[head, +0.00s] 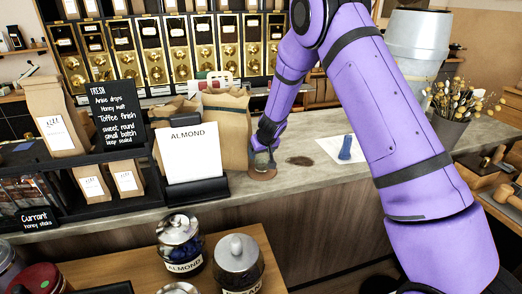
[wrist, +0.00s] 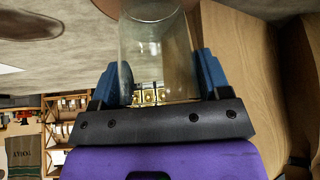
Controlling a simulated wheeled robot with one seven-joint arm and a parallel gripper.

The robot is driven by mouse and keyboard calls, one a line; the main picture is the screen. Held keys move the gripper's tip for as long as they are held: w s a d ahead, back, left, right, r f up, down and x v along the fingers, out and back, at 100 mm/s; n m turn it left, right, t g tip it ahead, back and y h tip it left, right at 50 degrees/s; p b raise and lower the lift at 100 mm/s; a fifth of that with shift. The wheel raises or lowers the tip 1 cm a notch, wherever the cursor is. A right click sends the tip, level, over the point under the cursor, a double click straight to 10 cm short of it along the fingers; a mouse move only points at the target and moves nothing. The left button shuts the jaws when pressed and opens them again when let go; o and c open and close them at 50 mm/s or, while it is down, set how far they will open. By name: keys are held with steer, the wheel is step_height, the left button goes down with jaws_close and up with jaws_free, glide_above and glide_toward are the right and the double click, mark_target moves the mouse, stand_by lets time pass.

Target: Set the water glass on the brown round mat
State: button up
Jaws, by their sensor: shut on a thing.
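The water glass (wrist: 155,45) is clear and stands between the two blue fingers of my gripper (wrist: 157,68), which is shut on it. In the head view my gripper (head: 264,148) is low over the counter, with the glass (head: 262,160) partly hidden by the fingers. A reddish-brown round mat (head: 262,175) lies directly under the glass; its edge also shows past the glass in the wrist view. I cannot tell whether the glass base touches it. A darker brown flat round patch (head: 300,161) lies just to the right.
A paper bag (head: 226,120) and the white ALMOND sign (head: 194,153) stand close on the left. A blue object (head: 346,148) on a white sheet lies to the right. A flower pot (head: 449,130) is farther right. Lidded jars (head: 180,240) stand on the lower front table.

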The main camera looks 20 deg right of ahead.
steer(key=shift+f, duration=0.4)
stand_by(0.5)
steer(key=o, duration=1.2)
steer(key=v, duration=1)
steer(key=shift+s+r, duration=0.15)
steer(key=shift+r, duration=0.15)
